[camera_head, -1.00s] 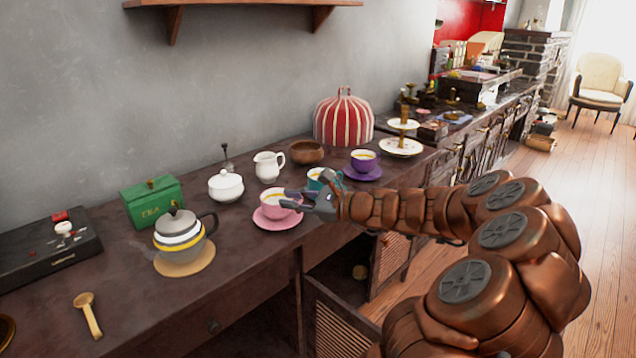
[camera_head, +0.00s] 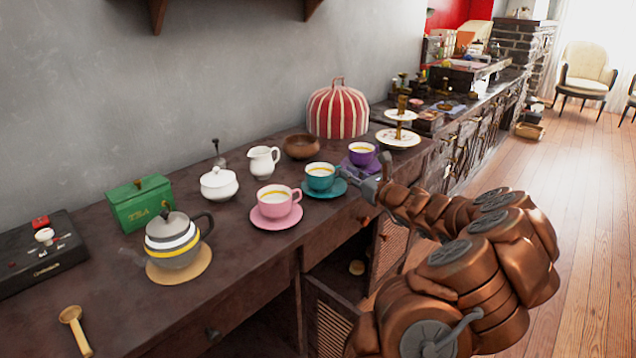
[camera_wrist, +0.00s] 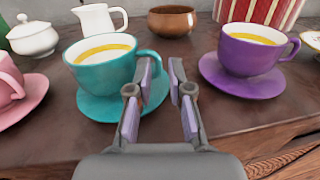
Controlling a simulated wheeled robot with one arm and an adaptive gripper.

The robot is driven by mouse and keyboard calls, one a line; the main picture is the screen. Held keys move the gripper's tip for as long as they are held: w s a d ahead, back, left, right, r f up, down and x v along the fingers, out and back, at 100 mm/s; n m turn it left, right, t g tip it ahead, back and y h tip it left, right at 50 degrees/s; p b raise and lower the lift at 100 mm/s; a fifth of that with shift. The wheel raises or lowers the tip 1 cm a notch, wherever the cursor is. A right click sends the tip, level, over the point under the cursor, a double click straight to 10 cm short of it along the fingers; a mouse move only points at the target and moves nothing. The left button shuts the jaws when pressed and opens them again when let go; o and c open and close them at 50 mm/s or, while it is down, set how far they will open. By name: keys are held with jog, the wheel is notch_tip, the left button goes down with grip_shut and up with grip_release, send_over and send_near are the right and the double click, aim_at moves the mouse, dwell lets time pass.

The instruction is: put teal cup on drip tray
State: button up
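The teal cup (camera_head: 320,178) stands upright on its teal saucer (camera_head: 338,191), with a pale drink and a yellow band inside. In the wrist view the teal cup (camera_wrist: 100,72) is just left of centre, its handle pointing right. My gripper (camera_wrist: 164,68) is partly open and empty, its left finger overlapping the handle in view. I cannot tell whether it touches. In the head view my gripper (camera_head: 374,184) is right of the teal saucer. A black tray-like box (camera_head: 45,262) lies at the far left; I cannot tell whether it is the drip tray.
A pink cup (camera_head: 276,201) and purple cup (camera_head: 362,153) stand on saucers either side. A teapot (camera_head: 174,240), green tea box (camera_head: 140,204), white sugar bowl (camera_head: 219,184), milk jug (camera_head: 263,163) and wooden bowl (camera_head: 302,147) stand around. Counter beside the golden spoon (camera_head: 74,328) is free.

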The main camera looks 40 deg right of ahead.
jog(key=shift+w, duration=1.8)
jog(key=shift+c, duration=0.4)
grip_shut()
